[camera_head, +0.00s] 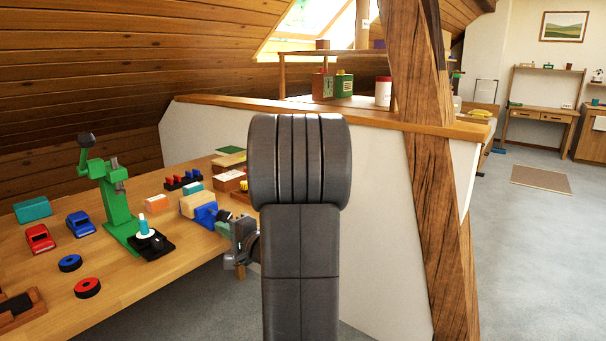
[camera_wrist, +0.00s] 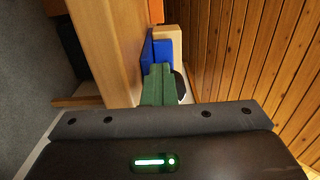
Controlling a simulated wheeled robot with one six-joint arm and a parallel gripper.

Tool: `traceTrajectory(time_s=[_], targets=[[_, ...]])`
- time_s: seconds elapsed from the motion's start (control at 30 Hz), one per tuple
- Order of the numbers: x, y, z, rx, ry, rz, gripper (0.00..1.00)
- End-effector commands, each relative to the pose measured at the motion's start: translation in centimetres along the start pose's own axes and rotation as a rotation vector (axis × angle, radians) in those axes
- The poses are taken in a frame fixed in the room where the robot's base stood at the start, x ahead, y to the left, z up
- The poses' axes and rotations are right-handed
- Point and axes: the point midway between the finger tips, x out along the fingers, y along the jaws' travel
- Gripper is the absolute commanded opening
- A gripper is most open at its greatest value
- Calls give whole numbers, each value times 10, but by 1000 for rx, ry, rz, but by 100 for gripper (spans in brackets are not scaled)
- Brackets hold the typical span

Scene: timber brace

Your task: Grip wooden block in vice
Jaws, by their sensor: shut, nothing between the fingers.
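A pale wooden block (camera_head: 195,203) sits on the workbench beside the blue vice (camera_head: 206,215), close against it. In the wrist view the block (camera_wrist: 172,42) also appears right by the blue vice (camera_wrist: 161,50); whether the jaws clamp it, I cannot tell. My gripper (camera_head: 230,241) is at the bench's front edge, just right of and in front of the vice, partly hidden by my arm. In the wrist view its green fingers (camera_wrist: 157,70) are shut and empty, pointing toward the vice. They cover part of the vice, and contact is unclear.
A green drill press (camera_head: 115,205) stands left of the vice on the bench (camera_head: 150,285). Several small blocks sit behind the vice. A timber post (camera_head: 430,170) rises to the right, with open floor beyond.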

Motion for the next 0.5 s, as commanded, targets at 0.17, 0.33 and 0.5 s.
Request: traceTrajectory(time_s=[0.17,0.33,0.5], targets=[[0,-2,0,-1,2,-3,0],[0,-6,1,-1,2,-3,0],[0,-8,1,-2,1,-3,0]])
